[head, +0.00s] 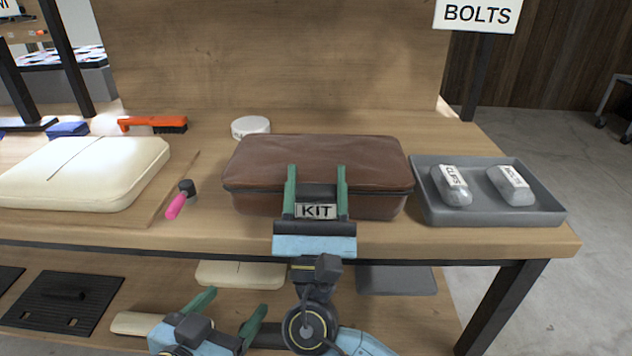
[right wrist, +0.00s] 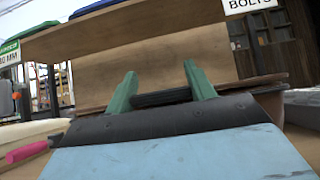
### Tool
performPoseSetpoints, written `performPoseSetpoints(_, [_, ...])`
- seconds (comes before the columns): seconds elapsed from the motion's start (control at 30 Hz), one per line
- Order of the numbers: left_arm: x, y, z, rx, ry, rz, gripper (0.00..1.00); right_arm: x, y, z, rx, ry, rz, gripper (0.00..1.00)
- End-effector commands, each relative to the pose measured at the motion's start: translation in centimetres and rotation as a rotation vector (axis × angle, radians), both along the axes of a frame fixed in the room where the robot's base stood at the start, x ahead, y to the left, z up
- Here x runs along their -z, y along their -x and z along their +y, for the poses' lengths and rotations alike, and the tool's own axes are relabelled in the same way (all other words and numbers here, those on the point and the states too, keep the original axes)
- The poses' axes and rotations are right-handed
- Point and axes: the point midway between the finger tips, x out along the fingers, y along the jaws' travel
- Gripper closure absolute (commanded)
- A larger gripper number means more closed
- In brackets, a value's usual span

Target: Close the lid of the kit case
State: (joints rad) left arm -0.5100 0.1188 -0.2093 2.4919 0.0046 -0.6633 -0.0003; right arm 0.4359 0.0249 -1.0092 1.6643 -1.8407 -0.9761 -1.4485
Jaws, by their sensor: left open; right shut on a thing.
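The kit case (head: 385,206) is a brown leather box on the table, with a KIT label on its front. Its lid (head: 318,155) lies down over the base, with a dark seam along the front; I cannot tell if it is fully flush. My right gripper (head: 316,182) is at the middle of the case front, its green fingers shut on the ends of a dark handle bar (head: 318,191). The bar also shows in the right wrist view (right wrist: 162,97). My left gripper (head: 228,314) is open and empty, low in front of the table edge.
A grey tray (head: 480,214) with two wrapped packs stands close right of the case. A cream case (head: 85,170), a pink-handled tool (head: 177,204), an orange brush (head: 155,124) and a white round tin (head: 250,127) are to the left. A shelf lies below.

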Motion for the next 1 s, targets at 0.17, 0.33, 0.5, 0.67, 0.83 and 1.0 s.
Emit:
performPoseSetpoints(0.17, [0.0, 0.0, 0.0, 0.0, 0.0, -0.002, 0.28, 0.3, 0.0, 0.0, 0.0, 0.003, 0.006, 0.87])
performPoseSetpoints(0.33, [0.0, 0.0, 0.0, 0.0, 0.0, -0.001, 0.28, 0.3, 0.0, 0.0, 0.0, 0.003, 0.006, 0.42])
performPoseSetpoints(0.5, [0.0, 0.0, 0.0, 0.0, 0.0, 0.0, 0.28, 0.2, 0.0, 0.0, 0.001, 0.002, 0.003, 0.24])
performPoseSetpoints(0.67, [0.0, 0.0, 0.0, 0.0, 0.0, 0.001, 0.28, 0.1, 0.0, 0.0, 0.0, 0.002, 0.002, 0.24])
performPoseSetpoints(0.83, [0.0, 0.0, 0.0, 0.0, -0.001, 0.004, 0.28, 0.4, 0.4, 0.0, 0.001, 0.002, 0.002, 0.24])
performPoseSetpoints(1.0, [0.9, 0.4, 0.4, -0.006, -0.018, 0.061, 0.28, 2.1, 2.3, -0.1, 0.0, 0.003, 0.005, 0.24])
